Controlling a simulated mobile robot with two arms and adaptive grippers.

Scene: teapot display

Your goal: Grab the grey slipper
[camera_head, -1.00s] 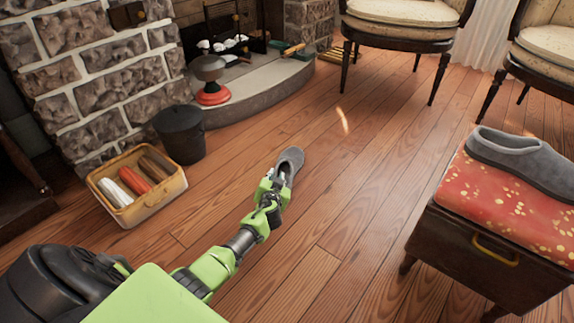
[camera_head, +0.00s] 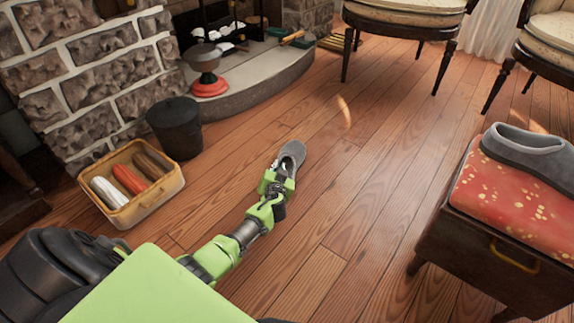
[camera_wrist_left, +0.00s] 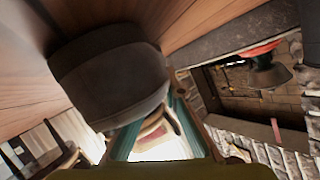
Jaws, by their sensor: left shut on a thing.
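A grey slipper (camera_head: 292,154) is at the tip of my left gripper (camera_head: 279,176), in the middle of the head view. The gripper is shut on one end of the slipper. Its rounded far end points away from me. In the left wrist view the same slipper (camera_wrist_left: 110,75) looks large and dark, close in front of the fingers. I cannot tell whether it is clear of the floor. A second grey slipper (camera_head: 530,148) lies on the red spotted cushion (camera_head: 500,203) of a dark stool at the right. My right gripper is not in view.
A yellow basket (camera_head: 150,202) of rolled cloths and a black bucket (camera_head: 176,128) stand at the left, near the stone fireplace (camera_head: 90,65). A red-based plunger-like item (camera_head: 209,86) stands on the hearth. Chairs (camera_head: 401,28) stand behind. The wooden floor between is clear.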

